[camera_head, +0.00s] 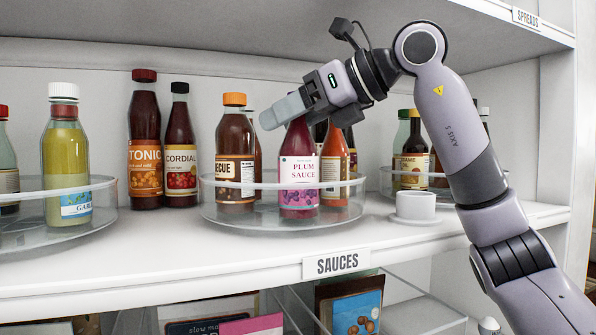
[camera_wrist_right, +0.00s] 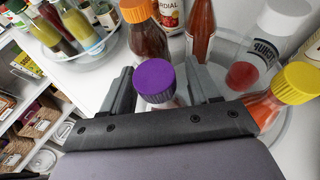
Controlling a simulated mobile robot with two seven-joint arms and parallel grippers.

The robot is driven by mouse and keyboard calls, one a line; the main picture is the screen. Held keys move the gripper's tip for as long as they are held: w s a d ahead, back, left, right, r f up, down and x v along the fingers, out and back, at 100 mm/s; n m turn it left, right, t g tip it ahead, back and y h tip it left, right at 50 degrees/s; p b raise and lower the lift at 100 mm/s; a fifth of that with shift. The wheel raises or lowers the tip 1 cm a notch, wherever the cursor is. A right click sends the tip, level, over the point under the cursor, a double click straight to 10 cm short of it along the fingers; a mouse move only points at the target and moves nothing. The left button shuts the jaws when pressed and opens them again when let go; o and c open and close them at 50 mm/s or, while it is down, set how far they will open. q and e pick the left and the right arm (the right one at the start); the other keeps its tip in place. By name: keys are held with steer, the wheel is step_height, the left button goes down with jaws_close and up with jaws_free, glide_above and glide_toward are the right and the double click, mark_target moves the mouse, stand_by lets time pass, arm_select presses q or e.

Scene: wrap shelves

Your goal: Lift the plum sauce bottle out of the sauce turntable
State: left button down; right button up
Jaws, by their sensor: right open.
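The plum sauce bottle (camera_head: 299,175), dark purple with a white and pink label, stands upright at the front of the clear round sauce turntable (camera_head: 262,219). Its purple cap (camera_wrist_right: 154,78) shows in the right wrist view. My right gripper (camera_head: 287,110) is at the bottle's top and hides the cap in the head view. In the right wrist view its two open fingers (camera_wrist_right: 161,86) stand on either side of the cap, with a gap visible on at least the right side. My left gripper is not in view.
A barbecue bottle (camera_head: 235,150) and an orange-red sauce bottle (camera_head: 334,165) share the turntable close by. A yellow-capped bottle (camera_wrist_right: 290,92) stands right of the gripper. A white cup (camera_head: 415,206) is on the shelf at right. The upper shelf (camera_head: 260,25) hangs above.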

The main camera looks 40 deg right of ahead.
steer(key=shift+w+a+f, duration=0.15)
steer(key=shift+w, duration=0.1)
jaws_close()
stand_by(0.4)
